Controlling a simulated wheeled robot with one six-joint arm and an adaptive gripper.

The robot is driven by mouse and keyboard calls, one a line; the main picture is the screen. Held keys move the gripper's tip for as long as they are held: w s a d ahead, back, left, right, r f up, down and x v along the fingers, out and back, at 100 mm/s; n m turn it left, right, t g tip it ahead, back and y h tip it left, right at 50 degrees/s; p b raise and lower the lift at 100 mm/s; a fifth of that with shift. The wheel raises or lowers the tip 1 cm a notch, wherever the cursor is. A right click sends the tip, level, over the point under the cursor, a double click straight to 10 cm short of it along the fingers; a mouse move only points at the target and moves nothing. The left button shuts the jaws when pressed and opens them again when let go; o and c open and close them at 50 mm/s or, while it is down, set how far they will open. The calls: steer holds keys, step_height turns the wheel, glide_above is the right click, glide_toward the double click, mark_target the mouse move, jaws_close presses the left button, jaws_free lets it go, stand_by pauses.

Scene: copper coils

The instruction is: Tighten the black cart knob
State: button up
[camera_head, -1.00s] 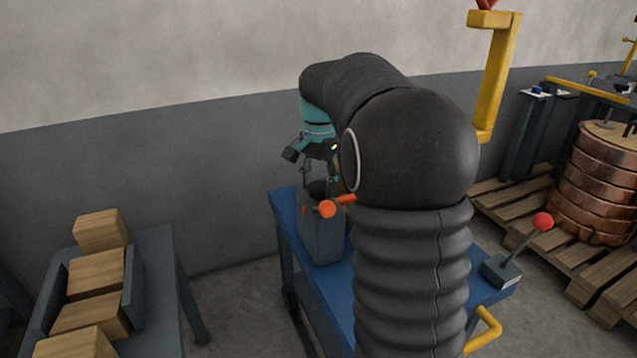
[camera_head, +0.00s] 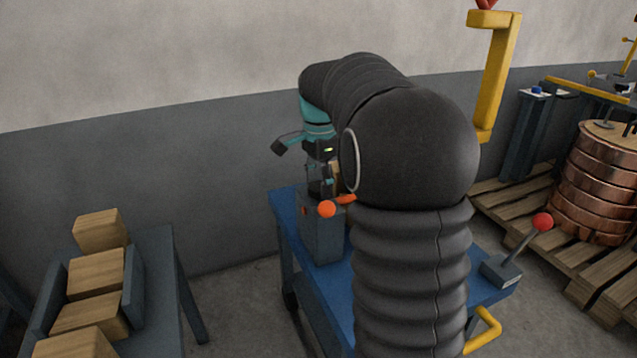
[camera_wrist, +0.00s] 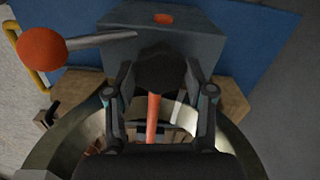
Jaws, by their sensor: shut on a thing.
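The black knob (camera_wrist: 160,74) sits on top of a grey box on the blue cart (camera_head: 283,203). In the wrist view the two fingers of my gripper (camera_wrist: 160,90) stand on either side of the knob, closed against it. In the head view my gripper (camera_head: 321,188) is above the grey box (camera_head: 322,235), and the knob is mostly hidden between the fingers.
A lever with a red ball (camera_head: 543,222) stands on the cart's right end, near a yellow handle (camera_head: 484,331). A table with wooden blocks (camera_head: 97,272) is at left. Copper coils (camera_head: 597,190) sit on a pallet at right. A yellow post (camera_head: 494,80) rises behind.

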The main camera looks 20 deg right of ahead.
mark_target(319, 186)
steer(key=o, duration=1.2)
steer(key=shift+c, duration=0.2)
step_height(319, 186, up, 12)
